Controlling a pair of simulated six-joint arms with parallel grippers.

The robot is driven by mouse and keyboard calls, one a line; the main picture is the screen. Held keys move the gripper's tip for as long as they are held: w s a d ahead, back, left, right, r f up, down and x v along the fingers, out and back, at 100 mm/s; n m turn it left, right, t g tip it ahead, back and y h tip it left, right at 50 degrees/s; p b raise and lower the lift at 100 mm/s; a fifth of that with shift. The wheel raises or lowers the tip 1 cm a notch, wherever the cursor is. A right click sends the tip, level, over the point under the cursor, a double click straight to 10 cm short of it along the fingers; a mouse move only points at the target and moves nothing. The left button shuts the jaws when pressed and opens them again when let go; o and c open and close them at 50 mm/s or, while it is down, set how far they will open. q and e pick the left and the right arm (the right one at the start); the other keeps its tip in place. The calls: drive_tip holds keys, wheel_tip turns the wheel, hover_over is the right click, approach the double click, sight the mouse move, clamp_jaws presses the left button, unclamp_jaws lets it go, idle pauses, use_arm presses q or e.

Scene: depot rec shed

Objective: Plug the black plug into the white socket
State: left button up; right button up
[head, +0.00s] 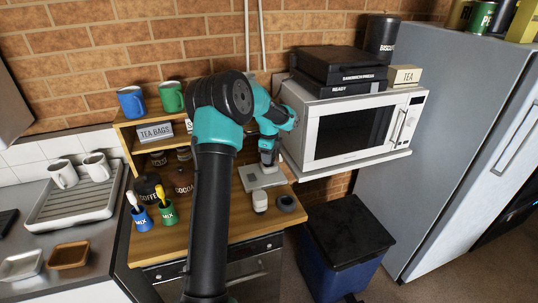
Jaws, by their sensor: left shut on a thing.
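My left gripper (268,164) points down over the wooden counter, just above a pale grey flat block (255,182). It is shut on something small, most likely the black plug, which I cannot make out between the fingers. The pale block may be the white socket, but its face is too small to read; I cannot tell whether the gripper touches it. A small white cylinder (260,201) stands just in front of the block. My right gripper is not in view.
A dark ring (287,203) lies right of the cylinder. Blue (142,217) and green (168,212) MIX pots stand at the left of the wooden counter (210,235). A white microwave (355,130) is close on the right. A shelf with mugs stands behind.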

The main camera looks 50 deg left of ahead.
use_arm(q)
drive_tip(key=shift+f, duration=0.4)
drive_tip(key=o, duration=1)
drive_tip(key=shift+r, duration=0.1)
wheel_tip(320, 180, up, 17)
idle(0.4)
drive_tip(key=shift+r, duration=0.15)
